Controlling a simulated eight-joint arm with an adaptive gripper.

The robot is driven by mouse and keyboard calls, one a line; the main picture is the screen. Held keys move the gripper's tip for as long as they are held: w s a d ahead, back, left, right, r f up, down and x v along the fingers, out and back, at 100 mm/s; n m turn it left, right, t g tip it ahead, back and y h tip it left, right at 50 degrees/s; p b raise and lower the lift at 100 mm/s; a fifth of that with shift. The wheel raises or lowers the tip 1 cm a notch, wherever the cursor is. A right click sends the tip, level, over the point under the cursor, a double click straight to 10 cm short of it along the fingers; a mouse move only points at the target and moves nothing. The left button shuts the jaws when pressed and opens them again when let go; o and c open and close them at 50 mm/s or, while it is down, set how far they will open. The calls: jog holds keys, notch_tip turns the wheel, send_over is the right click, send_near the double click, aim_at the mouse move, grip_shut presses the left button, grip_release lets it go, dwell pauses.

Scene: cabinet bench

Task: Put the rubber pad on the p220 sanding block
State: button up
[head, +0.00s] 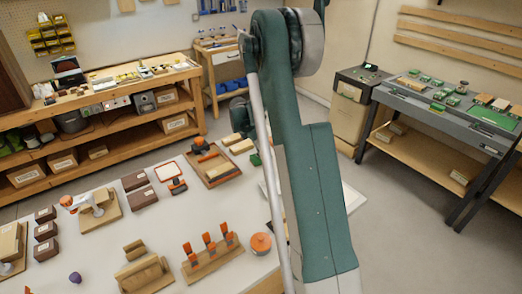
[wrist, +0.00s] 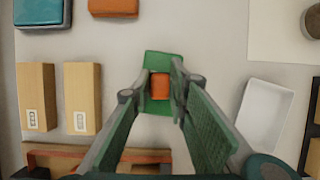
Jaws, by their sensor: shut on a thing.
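In the wrist view, my gripper (wrist: 162,82) has its two green fingers closed in on a small orange-brown block (wrist: 160,87). I cannot tell for certain whether this is the rubber pad. A flat green piece (wrist: 163,58) shows behind and below the block, between and past the fingertips. I cannot tell whether the two touch. Two tan blocks with small white labels, the left one (wrist: 35,97) and the right one (wrist: 82,98), lie to the left. The label print is too small to read, so I cannot pick out the p220 block. In the head view, my arm hides my gripper.
A white tray (wrist: 263,110) lies right of my gripper. A teal block (wrist: 40,12) and an orange block (wrist: 113,7) lie at the far left. A wooden tray (head: 222,177), a rack of orange-handled tools (head: 212,262) and dark boxes (head: 143,197) stand on the bench.

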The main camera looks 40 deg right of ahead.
jog(key=o, duration=0.8)
jog(key=shift+o, duration=0.2)
jog(key=shift+r, duration=0.15)
jog(key=p+v, duration=0.1)
jog(key=v, duration=1.1)
jog(key=shift+p, duration=0.4)
